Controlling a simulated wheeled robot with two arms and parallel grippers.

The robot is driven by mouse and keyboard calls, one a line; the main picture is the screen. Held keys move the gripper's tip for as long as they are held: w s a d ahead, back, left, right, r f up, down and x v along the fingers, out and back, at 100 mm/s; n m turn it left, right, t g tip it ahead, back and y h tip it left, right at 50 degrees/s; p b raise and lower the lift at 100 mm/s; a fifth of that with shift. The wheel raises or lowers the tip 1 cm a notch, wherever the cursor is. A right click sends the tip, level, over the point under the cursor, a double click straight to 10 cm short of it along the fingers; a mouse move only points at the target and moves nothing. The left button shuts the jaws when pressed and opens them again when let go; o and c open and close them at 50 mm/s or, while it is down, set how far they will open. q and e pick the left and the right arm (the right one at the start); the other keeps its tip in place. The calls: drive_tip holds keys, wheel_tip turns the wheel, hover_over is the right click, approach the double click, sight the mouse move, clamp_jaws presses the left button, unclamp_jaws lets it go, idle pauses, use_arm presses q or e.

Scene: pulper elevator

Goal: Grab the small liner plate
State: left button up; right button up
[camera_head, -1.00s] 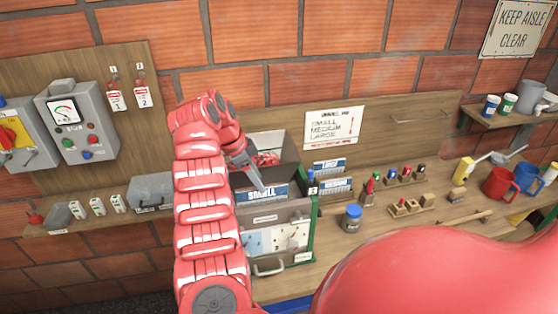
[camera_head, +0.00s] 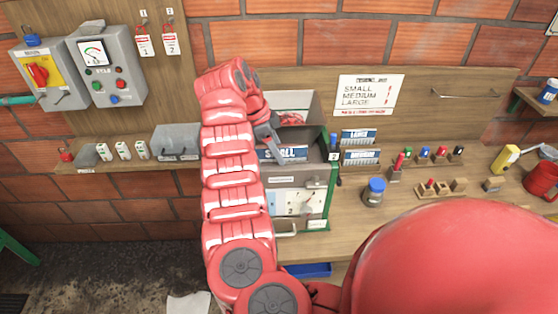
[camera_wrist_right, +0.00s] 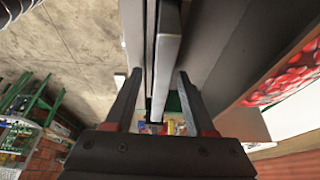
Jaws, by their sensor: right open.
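The small liner plate (camera_head: 292,152) carries a blue label reading SMALL and stands at the front of an open-topped grey box on the bench. My right gripper (camera_head: 275,143) points down at the plate's upper left part, and its arm hides the box's left side. In the right wrist view my right gripper (camera_wrist_right: 157,102) is open, with one dark finger on each side of a narrow grey plate edge (camera_wrist_right: 166,70). Gaps show beside that edge, and I cannot tell how deep it sits between the fingers. My left gripper is not in view.
Plates labelled LARGE (camera_head: 358,136) and MEDIUM (camera_head: 361,157) stand right of the box. A blue-lidded jar (camera_head: 374,193) and small coloured tools are on the bench (camera_head: 420,212). A grey case (camera_head: 177,142) is on the shelf left of my arm. Red contents lie inside the box.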

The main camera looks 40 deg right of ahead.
drive_tip(key=shift+s+d+f, duration=0.2)
drive_tip(key=shift+d, duration=0.25)
drive_tip(key=shift+w+a+b, duration=0.1)
drive_tip(key=shift+a+b, duration=0.2)
drive_tip(key=shift+d, duration=0.15)
drive_tip(key=shift+c, duration=1)
clamp_jaws()
